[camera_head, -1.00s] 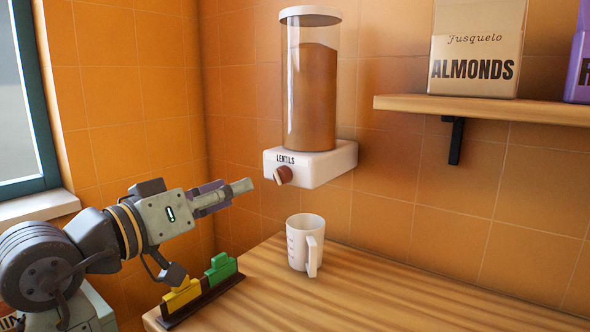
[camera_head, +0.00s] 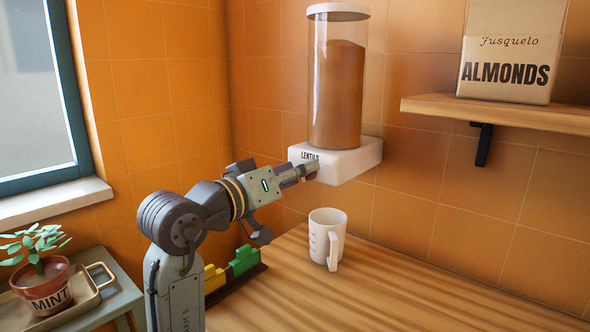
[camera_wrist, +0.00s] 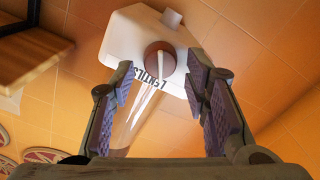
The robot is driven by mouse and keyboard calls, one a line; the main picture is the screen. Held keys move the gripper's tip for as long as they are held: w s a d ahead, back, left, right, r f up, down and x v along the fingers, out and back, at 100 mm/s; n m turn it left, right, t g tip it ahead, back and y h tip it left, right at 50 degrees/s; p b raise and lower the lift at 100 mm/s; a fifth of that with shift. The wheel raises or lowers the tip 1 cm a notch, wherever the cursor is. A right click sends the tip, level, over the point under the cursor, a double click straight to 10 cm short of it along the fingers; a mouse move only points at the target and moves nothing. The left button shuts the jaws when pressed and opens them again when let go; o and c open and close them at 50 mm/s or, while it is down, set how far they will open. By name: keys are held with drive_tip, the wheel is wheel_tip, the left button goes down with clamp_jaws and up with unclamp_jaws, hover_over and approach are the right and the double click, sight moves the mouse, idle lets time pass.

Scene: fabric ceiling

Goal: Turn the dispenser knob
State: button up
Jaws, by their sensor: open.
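The lentil dispenser (camera_head: 336,100) is a clear cylinder of brown lentils on a white base (camera_head: 350,160), fixed to the tiled wall. The base also shows in the wrist view (camera_wrist: 128,40). Its round brown knob (camera_wrist: 160,60) is in the wrist view, ahead of my fingertips and roughly between them. In the head view my gripper (camera_head: 312,172) is at the front of the base and hides most of the knob. My gripper also shows in the wrist view (camera_wrist: 162,90), with its two purple-padded fingers spread apart. Contact with the knob cannot be told.
A white measuring cup (camera_head: 324,238) stands on the wooden counter (camera_head: 400,290) below the dispenser. Yellow and green clips (camera_head: 244,260) are in a dark holder beside my arm. A shelf (camera_head: 520,112) with an almonds bag (camera_head: 505,50) is at right. A mint pot (camera_head: 48,284) is at left.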

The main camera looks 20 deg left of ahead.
drive_tip(key=shift+c, duration=0.4)
clamp_jaws()
drive_tip(key=m+b, duration=0.3)
drive_tip(key=m, duration=0.1)
drive_tip(key=shift+d+m, duration=0.15)
drive_tip(key=shift+m, duration=0.25)
drive_tip(key=shift+o, duration=0.4)
unclamp_jaws()
drive_tip(key=shift+s, duration=0.1)
